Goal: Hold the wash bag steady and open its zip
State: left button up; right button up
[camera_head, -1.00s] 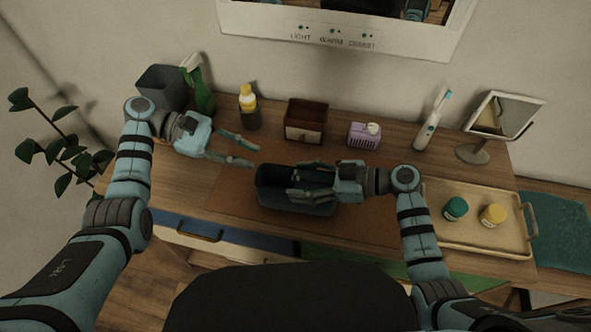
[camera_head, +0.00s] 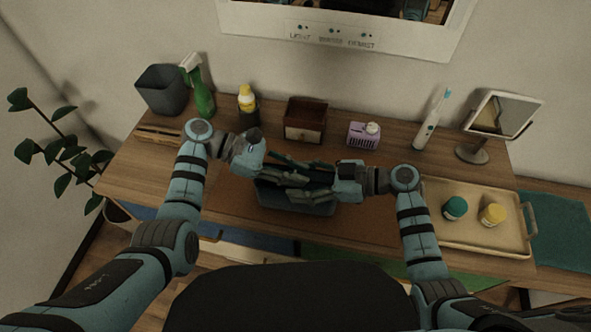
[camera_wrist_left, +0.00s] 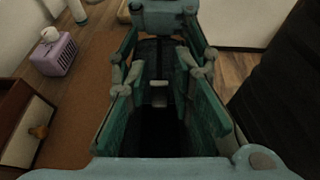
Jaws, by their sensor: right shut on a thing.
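The wash bag (camera_head: 297,208) is a dark blue-grey, long pouch lying on the brown mat at the front of the counter. My right gripper (camera_head: 300,192) reaches in from the right and is shut on the bag. My left gripper (camera_head: 290,172) is above the bag's left and middle part, its fingers apart. In the left wrist view my left gripper (camera_wrist_left: 160,92) has its fingers on either side of the dark bag, with a small pale tab (camera_wrist_left: 158,84) between them. I cannot tell whether this tab is the zip pull. The fingers hide most of the bag's top.
Behind the bag stand a yellow-capped bottle (camera_head: 247,103), a small wooden box (camera_head: 305,120) and a purple dispenser (camera_head: 362,136). A tray (camera_head: 480,239) with two jars lies to the right.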

pick_arm(q)
grip_shut()
jog(key=d, duration=0.2)
jog(key=s+d, duration=0.1)
jog(key=d, duration=0.1)
grip_release()
